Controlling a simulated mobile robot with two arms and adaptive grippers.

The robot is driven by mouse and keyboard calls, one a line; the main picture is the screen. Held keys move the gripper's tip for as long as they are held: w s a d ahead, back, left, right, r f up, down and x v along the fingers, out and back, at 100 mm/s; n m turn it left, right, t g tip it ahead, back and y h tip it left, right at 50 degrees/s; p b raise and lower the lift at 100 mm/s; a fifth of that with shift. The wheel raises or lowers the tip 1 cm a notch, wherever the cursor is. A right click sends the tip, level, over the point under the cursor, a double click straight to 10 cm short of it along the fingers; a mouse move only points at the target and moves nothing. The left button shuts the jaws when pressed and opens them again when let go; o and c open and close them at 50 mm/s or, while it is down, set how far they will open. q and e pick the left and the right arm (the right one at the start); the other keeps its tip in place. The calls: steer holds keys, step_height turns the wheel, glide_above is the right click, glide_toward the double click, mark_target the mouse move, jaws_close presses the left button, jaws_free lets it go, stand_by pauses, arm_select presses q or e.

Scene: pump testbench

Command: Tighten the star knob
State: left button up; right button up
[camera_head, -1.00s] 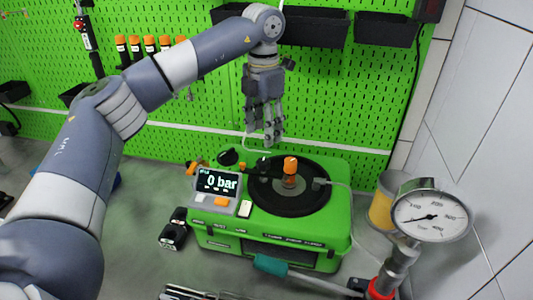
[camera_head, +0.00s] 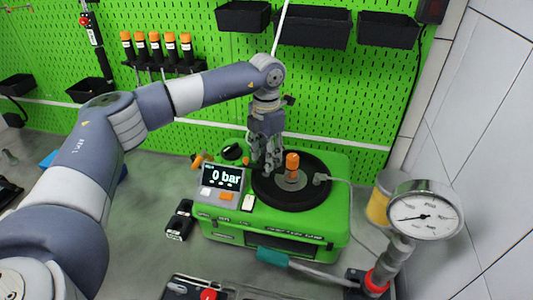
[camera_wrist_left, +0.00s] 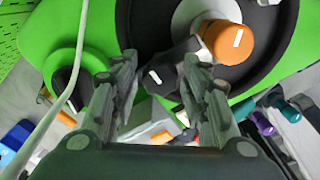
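The star knob, as far as I can tell, is the black lobed knob (camera_wrist_left: 172,72) with a white mark in the left wrist view. It sits at the edge of the black round plate (camera_wrist_left: 265,62). My left gripper (camera_wrist_left: 158,66) is open and points down, with one finger on each side of this knob. I cannot tell whether the fingers touch it. In the head view my left gripper (camera_head: 264,170) hides the knob at the left edge of the plate. My right gripper is not in view.
The green pump case (camera_head: 325,222) carries a display (camera_head: 222,178) reading 0 bar, an orange-capped fitting (camera_head: 292,162) and another black knob (camera_head: 232,152). A pressure gauge (camera_head: 424,212) stands at the right. A teal-handled tool (camera_head: 272,257) lies in front.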

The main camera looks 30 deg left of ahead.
arm_select(q)
steer(key=c, duration=0.6)
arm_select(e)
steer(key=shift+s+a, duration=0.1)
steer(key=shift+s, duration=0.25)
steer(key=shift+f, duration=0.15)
